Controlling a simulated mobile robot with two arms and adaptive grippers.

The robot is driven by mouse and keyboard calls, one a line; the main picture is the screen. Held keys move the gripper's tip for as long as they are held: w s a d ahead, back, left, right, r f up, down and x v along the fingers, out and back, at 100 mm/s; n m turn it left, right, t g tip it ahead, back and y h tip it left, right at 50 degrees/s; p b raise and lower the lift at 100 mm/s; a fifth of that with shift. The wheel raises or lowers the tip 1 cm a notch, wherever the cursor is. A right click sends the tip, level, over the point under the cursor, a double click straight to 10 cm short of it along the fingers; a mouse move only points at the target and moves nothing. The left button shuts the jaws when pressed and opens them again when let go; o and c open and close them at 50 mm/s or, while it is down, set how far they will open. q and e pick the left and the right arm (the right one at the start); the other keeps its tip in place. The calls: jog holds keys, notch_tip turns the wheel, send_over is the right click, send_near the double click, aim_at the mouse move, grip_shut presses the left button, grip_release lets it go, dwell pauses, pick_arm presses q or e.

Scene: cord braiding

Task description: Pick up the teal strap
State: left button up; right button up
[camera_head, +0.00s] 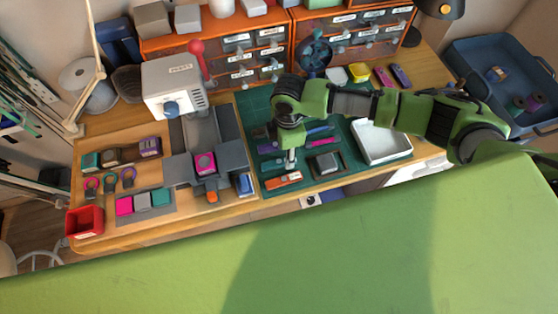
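A short teal strip (271,162), small and low in contrast, lies on the dark green cutting mat (259,100); I take it for the teal strap. Part of it is close to or behind my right gripper (290,164), which points down over the mat from an arm coming in from the right. The gripper is small here, and I cannot tell its finger opening or whether it touches anything. Purple and magenta strips lie beside it. Other teal pieces show at left: a roll (91,161) and a block (161,196). My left gripper is not in view.
An orange-handled tool (283,180) and a grey block (326,163) lie near the gripper. A white tray (383,160) stands right of the mat. A grey press fixture (234,158) stands left, with a white machine (173,80) behind. Drawer units line the back.

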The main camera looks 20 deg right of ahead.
aim_at(279, 163)
jog(key=shift+f, duration=1.5)
jog(key=c, duration=1)
jog(key=shift+o, duration=0.2)
jog(key=shift+r, duration=0.1)
